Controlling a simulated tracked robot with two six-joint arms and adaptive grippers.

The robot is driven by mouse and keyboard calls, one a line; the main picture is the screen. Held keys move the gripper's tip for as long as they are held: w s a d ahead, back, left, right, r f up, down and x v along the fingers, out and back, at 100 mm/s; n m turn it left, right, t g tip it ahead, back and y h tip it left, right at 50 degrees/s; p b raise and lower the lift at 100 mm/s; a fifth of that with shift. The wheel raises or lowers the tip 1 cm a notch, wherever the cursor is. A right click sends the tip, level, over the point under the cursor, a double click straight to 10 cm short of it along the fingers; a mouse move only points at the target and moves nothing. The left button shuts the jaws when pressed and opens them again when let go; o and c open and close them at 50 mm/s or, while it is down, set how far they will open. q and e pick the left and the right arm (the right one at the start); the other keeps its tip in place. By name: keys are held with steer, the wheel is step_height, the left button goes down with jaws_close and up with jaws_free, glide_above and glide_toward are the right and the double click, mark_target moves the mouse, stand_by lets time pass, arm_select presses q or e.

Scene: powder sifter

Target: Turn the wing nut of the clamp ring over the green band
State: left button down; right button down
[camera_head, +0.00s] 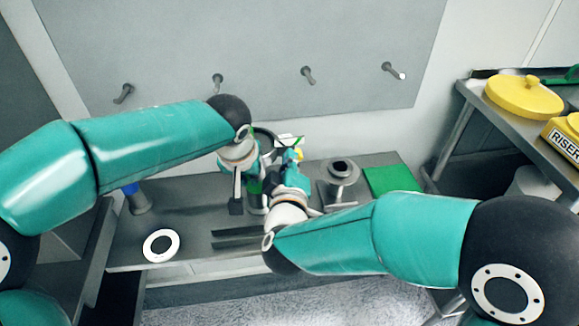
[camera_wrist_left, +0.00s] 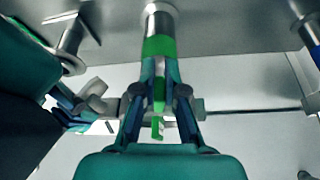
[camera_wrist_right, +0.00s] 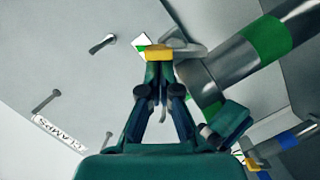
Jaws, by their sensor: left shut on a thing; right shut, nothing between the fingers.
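A grey metal tube with a green band (camera_wrist_left: 160,46) stands at top middle in the left wrist view. It also shows in the right wrist view (camera_wrist_right: 268,40). My left gripper (camera_wrist_left: 160,92) is shut, with a green-marked piece (camera_wrist_left: 158,128) between its fingers, below the band. My right gripper (camera_wrist_right: 158,62) is shut and empty. Its fingertips are at a yellow piece (camera_wrist_right: 158,54) beside a grey lever-like part (camera_wrist_right: 190,50). I cannot tell which of these is the wing nut. In the head view my arms hide most of the clamp ring.
A grey flanged fitting (camera_head: 342,171) and a green mat (camera_head: 392,180) are right of the grippers on the bench. A white ring (camera_head: 161,245) lies at front left. Pegs line the back panel. A yellow lid (camera_head: 524,97) is on the right shelf.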

steer(key=shift+w+d+f, duration=0.1)
steer(key=shift+d+f, duration=0.15)
steer(key=shift+d, duration=0.4)
arm_select(q)
steer(key=shift+a, duration=0.1)
arm_select(e)
steer(key=s+r, duration=0.2)
steer(key=s, duration=0.8)
arm_select(q)
steer(key=c, duration=1.2)
jaws_free()
